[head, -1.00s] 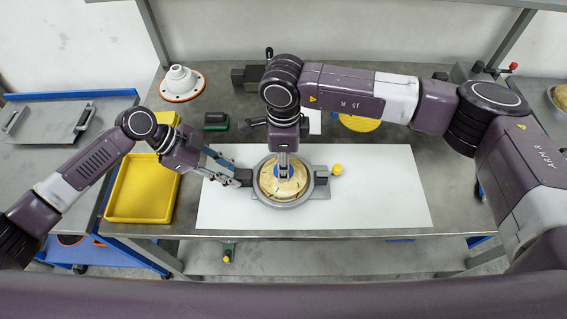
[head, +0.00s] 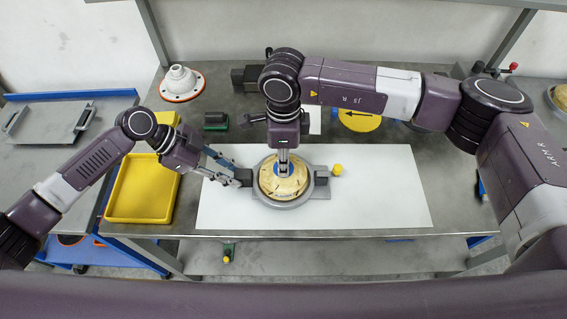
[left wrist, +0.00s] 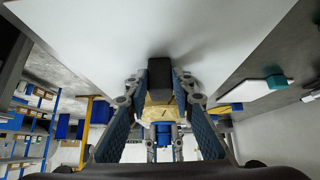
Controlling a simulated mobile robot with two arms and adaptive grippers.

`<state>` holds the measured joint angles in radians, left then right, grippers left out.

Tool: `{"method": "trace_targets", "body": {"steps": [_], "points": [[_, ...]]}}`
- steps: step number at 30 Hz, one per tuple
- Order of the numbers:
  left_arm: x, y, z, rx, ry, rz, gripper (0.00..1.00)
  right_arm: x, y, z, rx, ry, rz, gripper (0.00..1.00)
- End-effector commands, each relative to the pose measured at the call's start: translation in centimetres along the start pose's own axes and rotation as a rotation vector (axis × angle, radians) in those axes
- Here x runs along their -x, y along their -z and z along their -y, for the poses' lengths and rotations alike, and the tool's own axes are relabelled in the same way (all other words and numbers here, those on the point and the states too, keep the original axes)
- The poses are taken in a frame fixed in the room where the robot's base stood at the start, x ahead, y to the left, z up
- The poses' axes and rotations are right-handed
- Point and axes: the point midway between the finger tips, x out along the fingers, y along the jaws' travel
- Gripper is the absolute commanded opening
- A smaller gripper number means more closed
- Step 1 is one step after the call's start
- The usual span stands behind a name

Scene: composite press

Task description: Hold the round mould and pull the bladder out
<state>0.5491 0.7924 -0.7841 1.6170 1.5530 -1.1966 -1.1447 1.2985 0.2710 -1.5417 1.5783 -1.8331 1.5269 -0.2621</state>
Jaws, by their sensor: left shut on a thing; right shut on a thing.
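The round mould (head: 314,191) is a grey ring on a white sheet, with a dark block on its left side (head: 243,177) and another on its right. The tan bladder (head: 292,187), with a blue centre, sits over the ring; I cannot tell how far it stands clear of it. My right gripper (head: 284,168) points straight down and is shut on the bladder's blue centre. My left gripper (head: 240,180) is shut on the mould's left block. In the left wrist view this dark block (left wrist: 159,74) sits between the fingertips, with the tan bladder (left wrist: 160,110) behind it.
A yellow tray (head: 111,213) stands left of the sheet. A white cone-shaped part (head: 180,79) on an orange-edged base is at the back left. A yellow disc (head: 360,121) lies behind the right arm. A yellow knob (head: 337,170) is right of the mould. The sheet's right side is clear.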

Motion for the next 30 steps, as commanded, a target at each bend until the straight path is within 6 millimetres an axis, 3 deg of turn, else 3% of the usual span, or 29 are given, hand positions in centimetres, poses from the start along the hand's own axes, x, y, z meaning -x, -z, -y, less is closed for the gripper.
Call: {"method": "trace_targets", "body": {"steps": [30], "points": [[0.0,0.0,0.0,0.000,0.001,0.000,0.00,4.4,0.0,0.0,0.000,0.001,0.000,0.00]]}}
